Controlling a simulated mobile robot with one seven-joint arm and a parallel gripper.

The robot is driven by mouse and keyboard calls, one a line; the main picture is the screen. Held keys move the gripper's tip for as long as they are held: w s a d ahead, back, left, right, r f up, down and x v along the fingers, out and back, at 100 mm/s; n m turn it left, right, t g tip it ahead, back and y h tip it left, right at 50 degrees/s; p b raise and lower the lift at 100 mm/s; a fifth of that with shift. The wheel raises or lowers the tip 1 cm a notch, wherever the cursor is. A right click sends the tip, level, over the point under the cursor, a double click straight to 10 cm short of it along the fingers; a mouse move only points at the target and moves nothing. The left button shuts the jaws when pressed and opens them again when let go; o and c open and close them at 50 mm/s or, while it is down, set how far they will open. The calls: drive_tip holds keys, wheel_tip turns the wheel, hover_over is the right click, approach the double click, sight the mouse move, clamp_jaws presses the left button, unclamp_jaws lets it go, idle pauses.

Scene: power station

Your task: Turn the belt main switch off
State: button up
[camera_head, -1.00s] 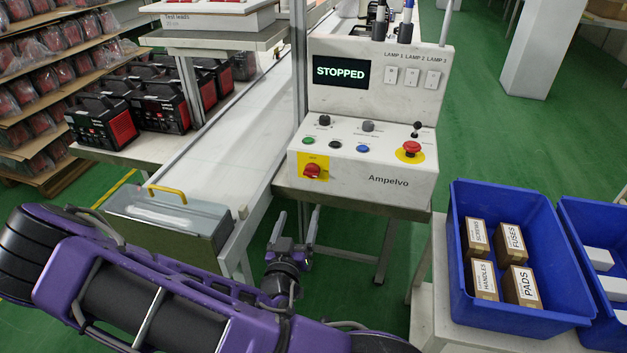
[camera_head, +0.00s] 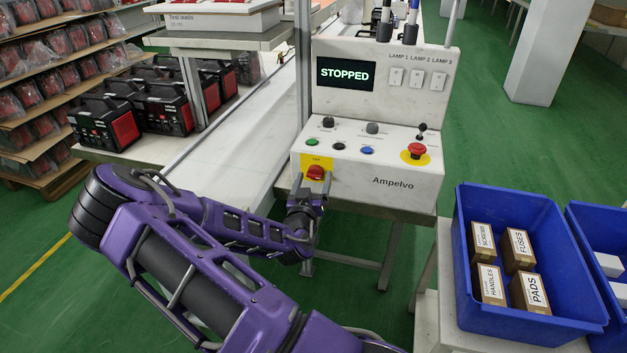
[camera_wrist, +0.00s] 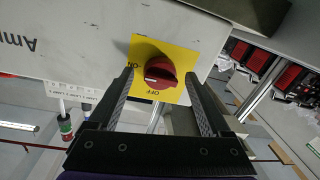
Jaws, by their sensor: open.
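The belt main switch (camera_head: 316,172) is a red rotary knob on a yellow plate, at the lower left of the white control box's front. In the wrist view the red knob (camera_wrist: 160,72) sits on its yellow plate (camera_wrist: 197,62), which has ON and OFF marks. My gripper (camera_head: 311,187) is just in front of and below the switch in the head view. In the wrist view my gripper (camera_wrist: 163,88) is open, with one finger on each side of the knob and nothing held. I cannot tell whether the fingertips touch the plate.
The control box (camera_head: 395,185) carries a STOPPED display (camera_head: 345,74), a red emergency button (camera_head: 416,150), small buttons and lamp switches. A blue bin (camera_head: 530,305) with small boxes stands at right. The conveyor belt (camera_head: 225,150) runs behind my arm.

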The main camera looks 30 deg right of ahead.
clamp_jaws()
idle(0.4)
drive_tip(key=shift+n, duration=0.3)
drive_tip(key=n, duration=0.3)
drive_tip(key=shift+r+n+g, duration=0.1)
drive_tip(key=shift+n+g, duration=0.2)
drive_tip(key=n, duration=0.4)
drive_tip(key=n+g, duration=0.1)
drive_tip(key=n, duration=0.4)
drive_tip(key=shift+r, duration=0.1)
drive_tip(key=shift+w+r+n, duration=0.1)
drive_tip(key=shift+n, duration=1.7)
